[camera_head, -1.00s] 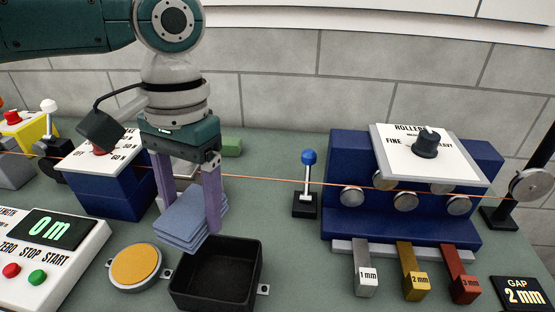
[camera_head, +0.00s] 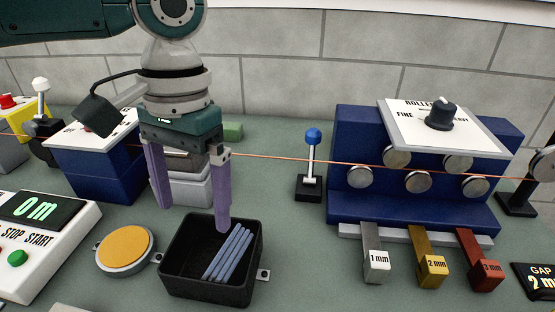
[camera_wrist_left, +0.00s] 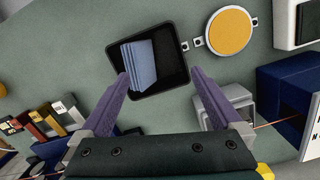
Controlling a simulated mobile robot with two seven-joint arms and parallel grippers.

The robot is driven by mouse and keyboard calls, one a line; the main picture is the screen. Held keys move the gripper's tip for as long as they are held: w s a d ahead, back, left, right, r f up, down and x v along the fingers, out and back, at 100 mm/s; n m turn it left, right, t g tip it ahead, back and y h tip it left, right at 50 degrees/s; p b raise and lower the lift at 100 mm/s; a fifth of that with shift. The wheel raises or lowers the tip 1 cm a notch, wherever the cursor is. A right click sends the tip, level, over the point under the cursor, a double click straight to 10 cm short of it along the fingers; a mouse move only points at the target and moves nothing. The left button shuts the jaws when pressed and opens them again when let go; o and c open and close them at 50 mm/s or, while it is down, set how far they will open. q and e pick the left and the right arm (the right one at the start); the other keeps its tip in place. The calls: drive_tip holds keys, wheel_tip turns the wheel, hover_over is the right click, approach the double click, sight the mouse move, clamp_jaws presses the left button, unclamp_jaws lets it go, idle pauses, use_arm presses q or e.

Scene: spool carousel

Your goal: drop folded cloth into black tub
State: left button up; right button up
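The folded blue cloth (camera_head: 229,254) lies inside the black tub (camera_head: 254,272), its layers seen edge-on and leaning toward the tub's right side. In the left wrist view the cloth (camera_wrist_left: 139,65) shows within the walls of the tub (camera_wrist_left: 178,72). My left gripper (camera_head: 194,220) is open and empty, its purple fingers spread above the tub's back edge. In the left wrist view the fingers of my left gripper (camera_wrist_left: 163,75) stand wide apart with nothing between them. My right gripper is in neither view.
A round yellow-topped pad (camera_head: 125,250) sits left of the tub. A counter box (camera_head: 40,235) stands farther left. A blue-knobbed lever (camera_head: 312,137) and a blue roller unit (camera_head: 345,210) stand right. An orange wire (camera_head: 285,157) crosses behind my gripper.

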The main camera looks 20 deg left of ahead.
use_arm(q)
drive_tip(key=shift+r, duration=0.1)
wheel_tip(320, 180, up, 10)
drive_tip(key=w, duration=0.1)
idle(0.4)
drive_tip(key=shift+w, duration=0.1)
